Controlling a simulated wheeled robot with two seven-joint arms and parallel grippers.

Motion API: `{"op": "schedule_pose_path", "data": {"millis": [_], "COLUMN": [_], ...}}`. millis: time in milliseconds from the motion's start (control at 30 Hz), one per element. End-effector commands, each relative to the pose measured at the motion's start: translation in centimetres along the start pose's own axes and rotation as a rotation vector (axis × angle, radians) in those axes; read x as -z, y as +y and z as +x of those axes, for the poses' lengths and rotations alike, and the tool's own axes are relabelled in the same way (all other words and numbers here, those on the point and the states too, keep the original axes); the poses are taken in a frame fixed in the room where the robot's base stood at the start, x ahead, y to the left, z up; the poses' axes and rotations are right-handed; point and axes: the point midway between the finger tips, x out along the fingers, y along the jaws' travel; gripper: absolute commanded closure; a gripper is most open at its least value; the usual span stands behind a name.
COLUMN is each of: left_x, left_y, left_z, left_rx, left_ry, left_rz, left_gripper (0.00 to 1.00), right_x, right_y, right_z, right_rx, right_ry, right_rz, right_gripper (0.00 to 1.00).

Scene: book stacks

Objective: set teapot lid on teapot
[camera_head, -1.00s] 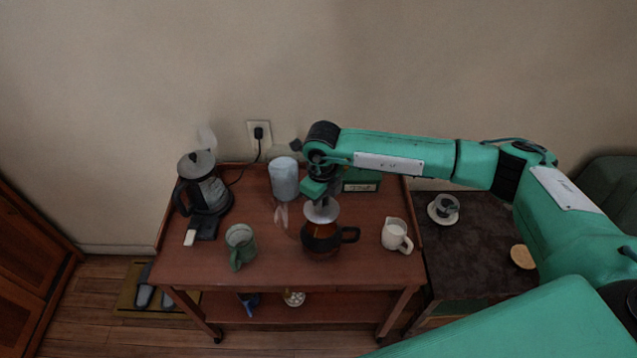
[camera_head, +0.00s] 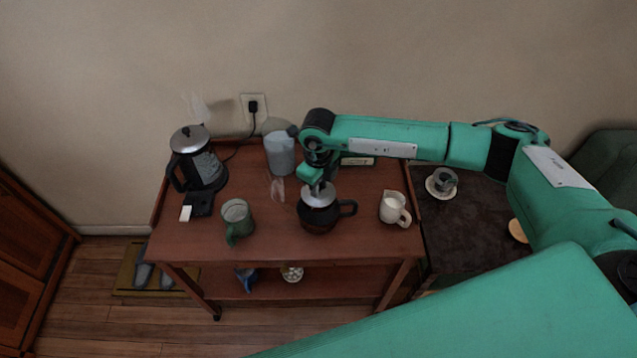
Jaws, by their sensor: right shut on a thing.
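The teapot (camera_head: 318,218) is dark with a black handle on its right side, and it stands upright on the red-brown cart (camera_head: 270,235). The silvery lid (camera_head: 319,196) is at the teapot's mouth, level or nearly so. Whether it is fully seated I cannot tell. My right gripper (camera_head: 319,184) is shut on the lid from above, and its fingers partly hide the lid's middle. My left gripper is not in view.
A green mug (camera_head: 238,221) stands left of the teapot and a white pitcher (camera_head: 394,208) right of it. A grey canister (camera_head: 280,153) is behind. An electric kettle (camera_head: 198,160) stands at the cart's left. A cup on a saucer (camera_head: 442,183) sits on the dark side table.

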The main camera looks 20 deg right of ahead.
Motion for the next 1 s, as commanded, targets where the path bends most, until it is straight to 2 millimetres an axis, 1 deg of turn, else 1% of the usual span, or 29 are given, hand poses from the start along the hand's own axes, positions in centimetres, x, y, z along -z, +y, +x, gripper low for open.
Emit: {"op": "schedule_pose_path", "data": {"millis": [333, 600, 1000], "left_x": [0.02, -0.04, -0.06], "left_y": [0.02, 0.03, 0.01], "left_z": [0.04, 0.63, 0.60], "left_rx": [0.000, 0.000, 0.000], "left_ry": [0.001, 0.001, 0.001], "left_rz": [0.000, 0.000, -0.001], "left_gripper": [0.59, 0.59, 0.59], "right_x": [-0.01, -0.02, -0.01], "right_y": [-0.02, -0.06, -0.05], "right_z": [-0.01, 0.18, 0.11], "right_rx": [0.000, 0.001, 0.000], "right_ry": [0.000, 0.000, 0.000], "right_rz": [0.000, 0.001, 0.000], "right_gripper": [1.00, 1.00, 1.00]}}
